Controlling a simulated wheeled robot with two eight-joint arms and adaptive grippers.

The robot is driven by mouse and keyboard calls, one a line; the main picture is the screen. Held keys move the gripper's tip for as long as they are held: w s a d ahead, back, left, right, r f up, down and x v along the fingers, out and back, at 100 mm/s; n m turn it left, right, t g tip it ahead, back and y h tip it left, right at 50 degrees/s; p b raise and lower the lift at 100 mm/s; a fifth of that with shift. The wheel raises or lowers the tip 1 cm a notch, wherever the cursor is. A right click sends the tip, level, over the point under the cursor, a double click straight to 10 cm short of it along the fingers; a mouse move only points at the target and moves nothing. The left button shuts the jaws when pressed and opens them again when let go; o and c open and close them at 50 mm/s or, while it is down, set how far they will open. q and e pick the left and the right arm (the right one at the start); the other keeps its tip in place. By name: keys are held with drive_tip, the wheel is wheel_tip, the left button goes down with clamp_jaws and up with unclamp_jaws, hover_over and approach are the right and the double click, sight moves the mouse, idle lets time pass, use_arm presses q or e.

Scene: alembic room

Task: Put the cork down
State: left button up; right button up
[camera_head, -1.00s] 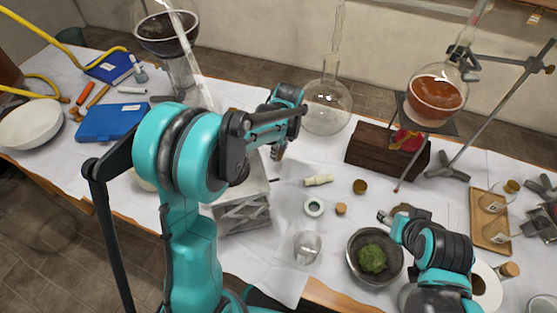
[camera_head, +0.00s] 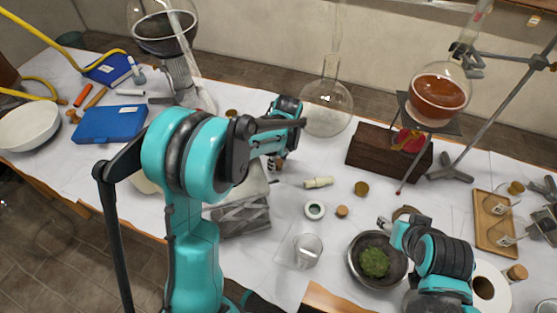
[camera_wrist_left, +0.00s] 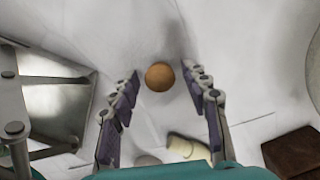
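A round brown cork (camera_wrist_left: 159,76) shows end-on in the left wrist view, in the gap between the fingertips of my left gripper (camera_wrist_left: 160,85). The fingers stand wide apart, with clear room on both sides of the cork. Pale cloth shows around it. In the head view my left gripper (camera_head: 277,166) points down just right of the metal lab jack (camera_head: 240,215); I cannot pick out this cork there. My right gripper (camera_head: 383,222) is by the rim of the dark bowl (camera_head: 353,268); its finger opening is too small to tell.
A pale tube-like piece (camera_head: 318,182) lies right of my left gripper. A brown stopper (camera_head: 361,188), a small cork (camera_head: 342,211) and a white ring (camera_head: 315,210) are nearby. A round flask (camera_head: 326,110) and a wooden block (camera_head: 375,150) stand behind. A glass beaker (camera_head: 307,249) is in front.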

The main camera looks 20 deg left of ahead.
use_arm(q)
drive_tip(key=shift+r, duration=0.1)
wheel_tip(320, 180, up, 12)
drive_tip(key=d+p, duration=0.1)
drive_tip(key=p, duration=0.4)
drive_tip(key=shift+s+d, duration=0.15)
drive_tip(key=shift+s, duration=0.1)
drive_tip(key=shift+r, duration=0.1)
